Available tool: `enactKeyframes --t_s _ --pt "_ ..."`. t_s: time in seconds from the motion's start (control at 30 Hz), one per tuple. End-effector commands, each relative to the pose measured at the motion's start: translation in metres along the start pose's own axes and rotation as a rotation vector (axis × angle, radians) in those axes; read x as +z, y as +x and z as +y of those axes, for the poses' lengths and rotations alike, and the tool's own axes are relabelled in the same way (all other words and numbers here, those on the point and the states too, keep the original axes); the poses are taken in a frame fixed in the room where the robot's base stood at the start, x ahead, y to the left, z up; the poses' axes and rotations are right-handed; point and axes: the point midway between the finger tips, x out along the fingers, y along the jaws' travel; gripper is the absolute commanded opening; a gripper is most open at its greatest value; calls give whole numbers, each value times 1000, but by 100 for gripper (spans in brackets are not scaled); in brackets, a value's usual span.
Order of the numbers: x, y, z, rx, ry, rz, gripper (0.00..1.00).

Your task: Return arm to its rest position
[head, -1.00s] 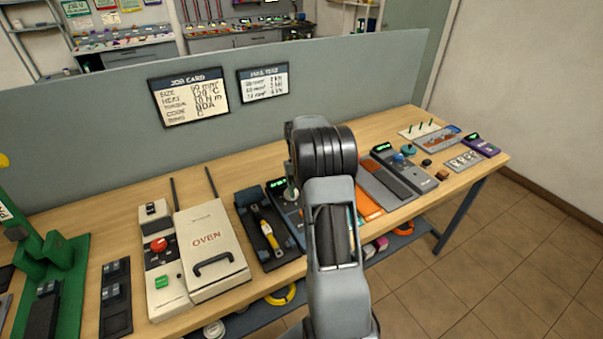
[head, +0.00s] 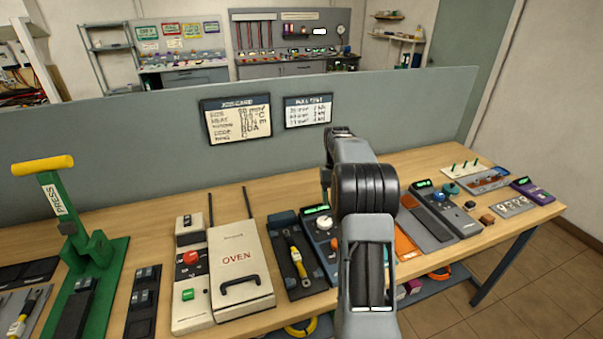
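My arm rises from the bottom of the head view, right of the middle, and reaches over the workbench (head: 150,220). Its dark joint hides part of the bench. What may be my gripper (head: 338,133) shows only as a small dark part beyond the joint, in front of the grey partition. Its fingers cannot be made out, so neither its opening nor anything held in it shows.
On the bench stand a green press (head: 100,250) with a yellow handle, a cream oven (head: 240,262), a dark tray (head: 297,265) with a yellow-handled tool, and several devices at right. A grey partition (head: 130,120) with two cards stands behind. Floor at right is clear.

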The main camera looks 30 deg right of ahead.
Motion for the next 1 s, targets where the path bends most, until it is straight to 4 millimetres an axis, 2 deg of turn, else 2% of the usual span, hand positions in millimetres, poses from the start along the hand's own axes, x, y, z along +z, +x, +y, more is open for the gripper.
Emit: enactKeyframes --t_s 0.27,0.37,0.47,0.67,0.8,1.0 --pt "-5 0 0 2 8 26 65" --pt "-13 25 0 1 20 53 65" --pt "0 38 -8 3 24 100 65" --pt "58 40 -53 24 -38 269 65" --pt "111 44 -85 33 -109 402 65" --pt "180 58 -116 31 -222 564 65"
